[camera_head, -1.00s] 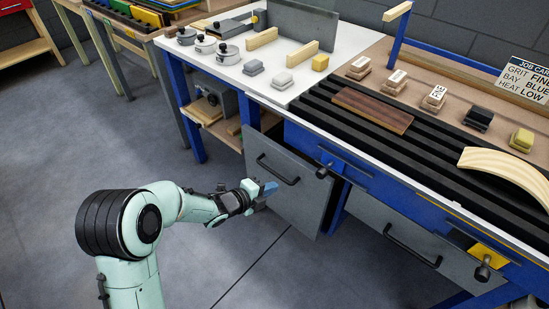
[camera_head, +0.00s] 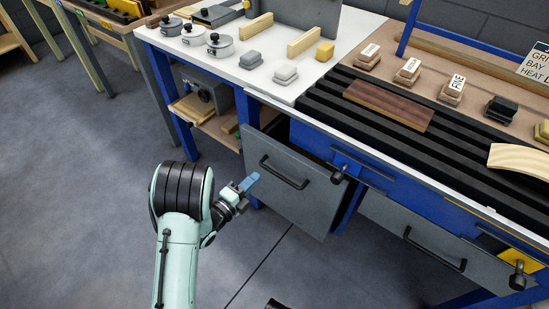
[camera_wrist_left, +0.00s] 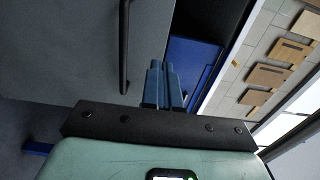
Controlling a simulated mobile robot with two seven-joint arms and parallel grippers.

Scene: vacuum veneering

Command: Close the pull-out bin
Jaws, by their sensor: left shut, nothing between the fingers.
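The pull-out bin (camera_head: 300,203) has a grey front with a black bar handle (camera_head: 284,172). It stands out from the blue bench, with a dark gap behind its top edge. My left gripper (camera_head: 252,180) is shut and empty, near the left edge of the bin front and left of the handle. In the left wrist view, the blue fingers (camera_wrist_left: 164,85) lie together beside the grey bin front (camera_wrist_left: 60,50) and its handle (camera_wrist_left: 124,45). I cannot tell whether they touch the bin. My right gripper is not recognisable in view.
A second grey front (camera_head: 400,235) with a handle lies to the right under the bench. A dark clamp knob (camera_head: 339,174) sticks out beside the bin's top right corner. An open shelf (camera_head: 205,118) is to the left. The floor (camera_head: 90,210) at left is clear.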

